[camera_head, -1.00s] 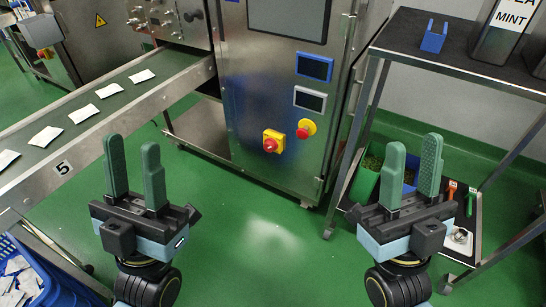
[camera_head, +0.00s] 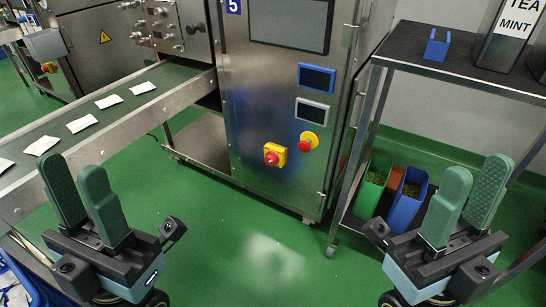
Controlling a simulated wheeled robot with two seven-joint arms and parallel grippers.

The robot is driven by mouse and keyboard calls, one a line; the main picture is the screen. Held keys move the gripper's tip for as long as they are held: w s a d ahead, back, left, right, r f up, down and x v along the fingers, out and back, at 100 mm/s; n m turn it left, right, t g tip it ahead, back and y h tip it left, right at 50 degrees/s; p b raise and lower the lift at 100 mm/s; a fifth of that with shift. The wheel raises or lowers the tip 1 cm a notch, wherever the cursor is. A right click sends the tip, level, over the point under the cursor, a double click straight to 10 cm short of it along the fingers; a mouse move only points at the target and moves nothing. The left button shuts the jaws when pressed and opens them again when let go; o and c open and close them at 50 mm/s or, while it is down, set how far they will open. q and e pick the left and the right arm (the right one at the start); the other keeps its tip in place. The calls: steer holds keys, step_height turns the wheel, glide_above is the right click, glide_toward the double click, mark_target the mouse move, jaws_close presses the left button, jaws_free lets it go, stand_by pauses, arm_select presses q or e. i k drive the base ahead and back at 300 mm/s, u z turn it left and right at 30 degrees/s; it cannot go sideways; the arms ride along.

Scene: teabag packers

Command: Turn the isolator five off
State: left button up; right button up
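A steel machine cabinet (camera_head: 262,95) with a blue "5" label (camera_head: 234,6) stands in the middle. On its lower front are a red knob on a yellow square plate (camera_head: 275,155) and, just right and higher, a round red-and-yellow button (camera_head: 308,141). Which of these is the isolator is not labelled; the knob's exact angle is too small to tell. My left gripper (camera_head: 76,172) is open and empty at lower left, in front of the conveyor. My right gripper (camera_head: 477,172) is open and empty at lower right, in front of the rack. Both are apart from the controls.
A conveyor (camera_head: 112,122) with several white teabags runs along the left. A dark-topped rack (camera_head: 450,68) stands at right, with a blue holder (camera_head: 437,45) and a mint tea container (camera_head: 503,37). Green (camera_head: 372,188) and blue bins (camera_head: 407,200) sit below. Green floor is open before the cabinet.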

mark_target(271, 158)
steer(key=k, duration=0.2)
steer(key=u, duration=0.9)
steer(key=i, duration=1)
steer(key=z, duration=0.25)
